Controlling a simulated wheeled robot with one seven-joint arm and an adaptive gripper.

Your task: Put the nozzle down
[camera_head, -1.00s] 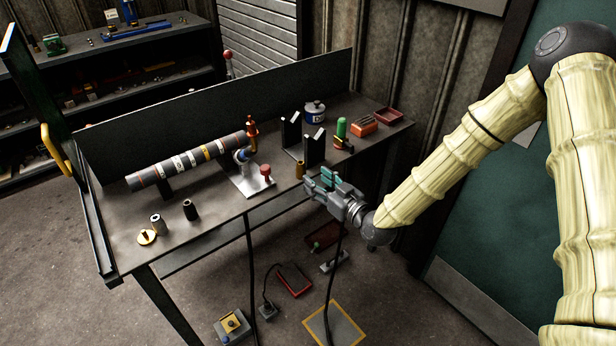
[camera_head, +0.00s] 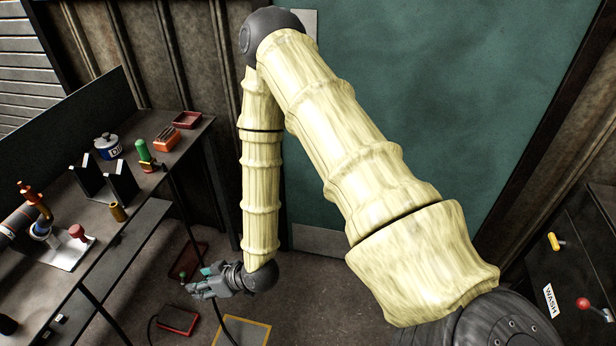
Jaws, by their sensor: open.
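My gripper (camera_head: 200,281) hangs at the end of my arm, out past the right end of the bench (camera_head: 150,225) and lower than its top. It is small in the picture. Its fingers are open and I see nothing held between them. I cannot pick out a nozzle for sure.
A dark WASH panel (camera_head: 570,280) stands right.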

